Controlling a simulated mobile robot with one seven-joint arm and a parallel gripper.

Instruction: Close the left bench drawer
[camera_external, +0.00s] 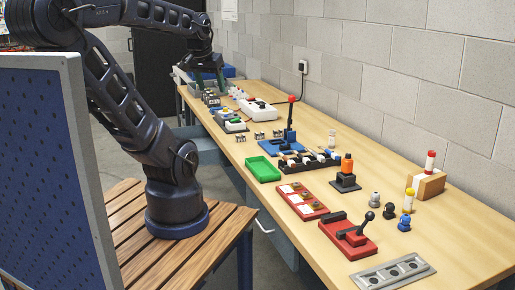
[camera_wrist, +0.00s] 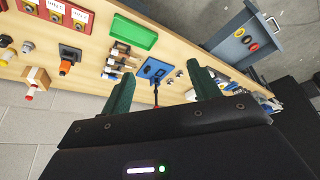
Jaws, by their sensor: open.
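A blue-grey bench drawer (camera_wrist: 230,52) stands pulled out from the bench edge at the upper right of the wrist view. It holds a few small round things, among them a red one and a yellow one. Its front (camera_wrist: 277,22) carries a handle. My gripper (camera_wrist: 160,82) is open and empty, its two green fingers apart. In the external view my gripper (camera_external: 207,80) is over the far end of the bench, apart from the drawer.
The wooden bench (camera_external: 455,255) runs along a block wall. On it are a green tray (camera_external: 263,169), a blue base with a red-topped lever (camera_external: 290,135), a red lever switch (camera_external: 350,238) and a grey plate (camera_external: 393,272). A blue perforated panel (camera_external: 45,180) stands at left.

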